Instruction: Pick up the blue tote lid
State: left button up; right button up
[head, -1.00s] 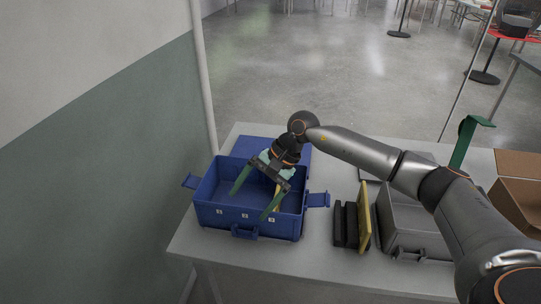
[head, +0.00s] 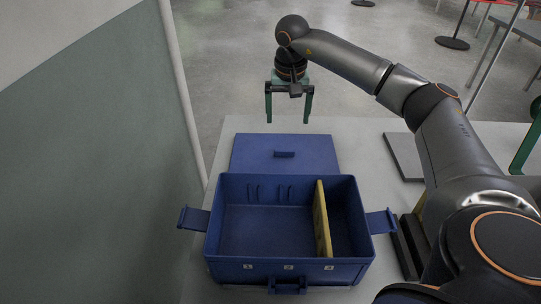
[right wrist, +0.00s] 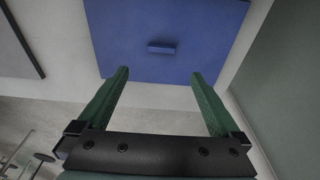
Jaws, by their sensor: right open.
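The blue tote lid (head: 250,160) lies flat on the table behind the blue tote, with a small raised handle (head: 284,154) at its middle. The lid also shows in the right wrist view (right wrist: 130,40), with its handle (right wrist: 162,48) beyond and between the fingers. My right gripper (head: 289,120) is open and empty, held above and behind the lid with green fingers pointing down. It is apart from the lid. In the right wrist view my right gripper (right wrist: 158,80) has its fingers spread wide. My left gripper is not in view.
The open blue tote (head: 260,225) stands in front of the lid, holding an upright yellow panel (head: 322,220). Its side latches stick out. A wall (head: 90,150) and pole stand at left. A grey flat lid (head: 403,157) lies to the right.

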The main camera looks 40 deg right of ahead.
aim_at(285, 150)
jog(key=f, duration=0.4)
jog(key=w+f+b, duration=0.1)
jog(key=f, duration=0.3)
jog(key=d+f, duration=0.1)
jog(key=f, duration=0.3)
jog(key=shift+w+f, duration=0.3)
jog(key=shift+f, duration=0.05)
jog(key=c, duration=1.5)
